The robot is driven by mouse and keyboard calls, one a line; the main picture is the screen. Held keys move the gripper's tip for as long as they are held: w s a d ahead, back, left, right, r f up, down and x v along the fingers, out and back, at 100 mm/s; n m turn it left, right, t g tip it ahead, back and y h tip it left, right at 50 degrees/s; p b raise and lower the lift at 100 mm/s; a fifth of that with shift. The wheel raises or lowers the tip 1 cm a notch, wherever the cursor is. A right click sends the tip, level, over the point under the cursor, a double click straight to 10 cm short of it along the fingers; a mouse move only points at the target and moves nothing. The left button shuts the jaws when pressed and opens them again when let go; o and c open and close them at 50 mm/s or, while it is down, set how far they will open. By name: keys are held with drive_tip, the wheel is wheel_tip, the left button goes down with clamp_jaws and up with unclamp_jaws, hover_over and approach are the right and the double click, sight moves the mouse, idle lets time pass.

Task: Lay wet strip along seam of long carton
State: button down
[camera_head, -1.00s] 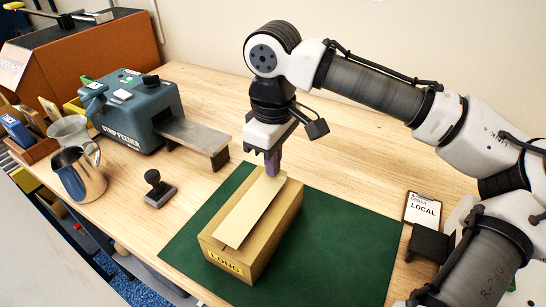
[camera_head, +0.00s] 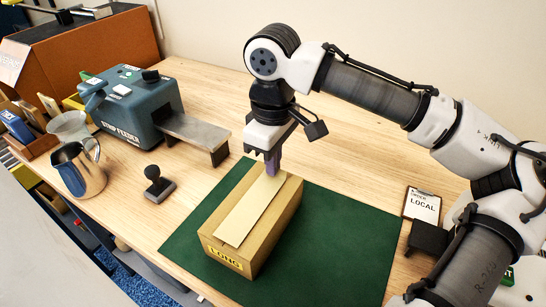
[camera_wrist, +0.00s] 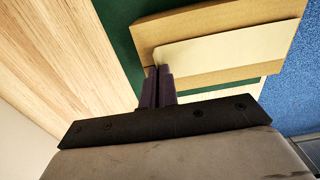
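The long carton (camera_head: 273,236) stands on the green mat, with a yellow "LONG" label on its near end. A pale strip (camera_head: 247,213) lies lengthwise along its top and covers the middle, so the seam is hidden. In the wrist view the strip (camera_wrist: 225,45) runs along the carton (camera_wrist: 185,22). My gripper (camera_head: 272,172) points down at the strip's far end. Its purple fingers (camera_wrist: 157,70) are close together, with their tips at the strip's edge. I cannot tell whether they pinch the strip or only touch it.
The strip feeder (camera_head: 137,108) with its metal shelf (camera_head: 190,131) stands at the back left. A metal jug (camera_head: 80,172) and a black-handled stamp (camera_head: 157,187) are left of the green mat (camera_head: 345,245). A "LOCAL" order card (camera_head: 422,207) lies to the right.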

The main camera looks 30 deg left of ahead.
idle(0.4)
drive_tip(key=c, duration=1.6)
unclamp_jaws()
drive_tip(key=shift+r, duration=0.1)
drive_tip(key=shift+r+p, duration=2.9)
drive_tip(key=shift+p, duration=0.45)
drive_tip(key=shift+f, duration=0.1)
